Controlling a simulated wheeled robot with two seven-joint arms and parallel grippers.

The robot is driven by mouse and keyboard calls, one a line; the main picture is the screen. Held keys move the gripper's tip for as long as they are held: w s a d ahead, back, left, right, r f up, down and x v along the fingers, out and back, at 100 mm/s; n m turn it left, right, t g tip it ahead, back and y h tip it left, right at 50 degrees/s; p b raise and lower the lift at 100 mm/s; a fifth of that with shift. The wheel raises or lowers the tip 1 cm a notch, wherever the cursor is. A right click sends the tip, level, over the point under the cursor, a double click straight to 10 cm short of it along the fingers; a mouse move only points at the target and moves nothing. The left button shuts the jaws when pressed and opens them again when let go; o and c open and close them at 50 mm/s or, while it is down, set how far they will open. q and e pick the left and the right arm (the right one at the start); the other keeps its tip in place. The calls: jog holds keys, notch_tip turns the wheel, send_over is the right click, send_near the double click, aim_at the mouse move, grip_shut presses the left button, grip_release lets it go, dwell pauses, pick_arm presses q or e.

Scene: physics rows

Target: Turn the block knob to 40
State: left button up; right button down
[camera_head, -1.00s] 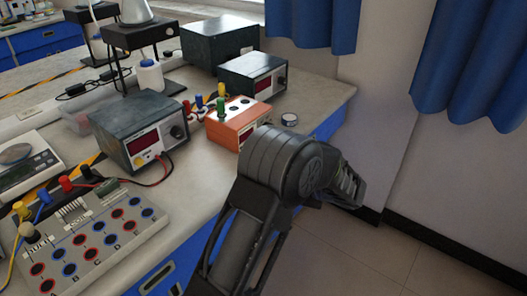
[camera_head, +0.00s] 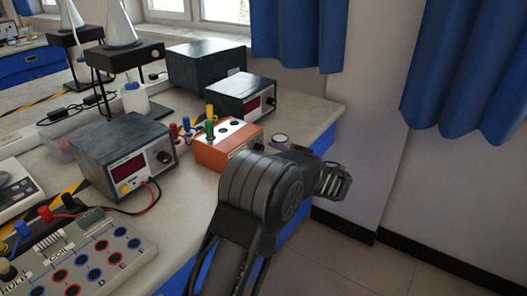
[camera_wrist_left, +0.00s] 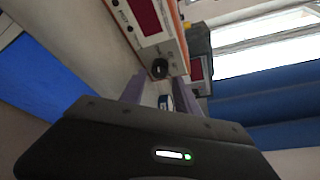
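The orange block (camera_head: 213,157) stands near the bench's front edge in the head view, with coloured plugs on top. My left forearm hides part of its front. In the left wrist view an orange-edged panel (camera_wrist_left: 176,49) shows a dark red display and a round black knob (camera_wrist_left: 160,69). My left gripper (camera_head: 333,182) is beyond the bench edge, right of the block, in the head view. In the wrist view its two fingers (camera_wrist_left: 160,92) are apart, just below the knob in the picture, and do not visibly grip it. The knob's reading is not legible. My right gripper is out of view.
A grey power supply (camera_head: 121,152) with red and black leads stands left of the block. Another meter box (camera_head: 240,95) stands behind it. A small round tin (camera_head: 280,140) lies right of the block. A plug board (camera_head: 85,262) is at front left. The floor right of the bench is clear.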

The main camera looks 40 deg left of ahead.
aim_at(261, 150)
pick_arm(q)
jog(key=shift+x, duration=2.35)
jog(key=shift+c, duration=0.2)
grip_shut()
